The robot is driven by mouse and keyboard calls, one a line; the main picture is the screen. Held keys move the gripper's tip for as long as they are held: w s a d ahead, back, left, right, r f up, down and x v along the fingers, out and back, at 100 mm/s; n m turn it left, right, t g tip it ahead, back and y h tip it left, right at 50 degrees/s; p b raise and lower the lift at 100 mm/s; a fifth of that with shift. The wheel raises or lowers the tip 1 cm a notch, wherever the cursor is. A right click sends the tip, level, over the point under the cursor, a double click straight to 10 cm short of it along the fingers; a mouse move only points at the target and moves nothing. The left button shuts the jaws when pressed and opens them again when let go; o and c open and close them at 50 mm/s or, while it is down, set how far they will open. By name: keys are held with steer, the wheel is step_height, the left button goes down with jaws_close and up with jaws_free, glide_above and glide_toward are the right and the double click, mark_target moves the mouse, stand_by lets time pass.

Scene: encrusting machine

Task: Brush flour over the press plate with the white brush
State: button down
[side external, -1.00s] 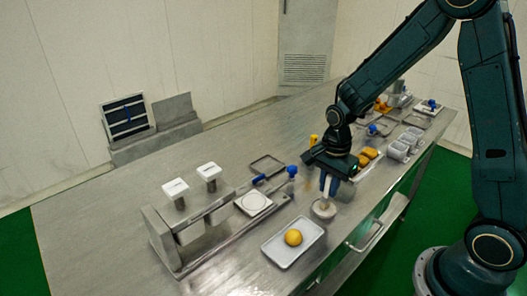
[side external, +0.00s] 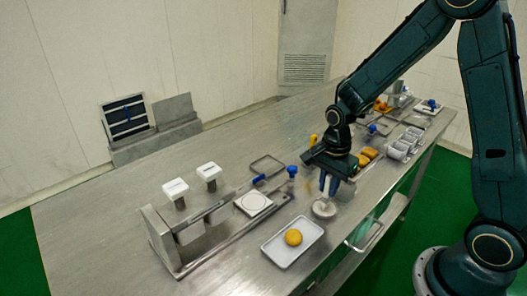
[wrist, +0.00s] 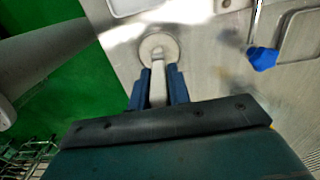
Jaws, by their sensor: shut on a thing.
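My gripper (side external: 327,194) has blue fingers and points down at the front middle of the table. In the wrist view its fingers (wrist: 158,76) are shut on the pale handle of the white brush (wrist: 158,92). The brush's lower end is at a small round pale dish (side external: 324,210), which also shows in the wrist view (wrist: 158,47). Whether the bristles touch the dish's contents is too small to tell. The press plate (side external: 254,202), a pale square with a ring on it, lies to the left of the gripper, beside the metal press frame (side external: 172,255).
A white tray (side external: 279,255) with a yellow-orange ball (side external: 293,237) is at the front. A blue-knobbed lever (side external: 292,172) stands between the plate and my gripper. Yellow pieces (side external: 369,153) and grey cups (side external: 401,149) are to the right.

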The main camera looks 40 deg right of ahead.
steer(key=shift+s, duration=0.1)
steer(key=shift+r, duration=3.45)
steer(key=shift+w, duration=0.2)
steer(key=w+a+f+n, duration=0.2)
steer(key=w+n, duration=0.3)
steer(key=n, duration=0.4)
steer(key=w+a+f+n, duration=0.2)
steer(key=w+n, duration=0.2)
steer(key=n, duration=0.5)
steer(key=shift+w, duration=0.4)
steer(key=shift+a+f, duration=0.1)
steer(key=shift+a, duration=0.05)
steer(key=w+a+r, duration=0.1)
steer(key=a+r, duration=0.5)
steer(key=a, duration=0.5)
steer(key=shift+w+r, duration=0.2)
steer(key=shift+r, duration=0.2)
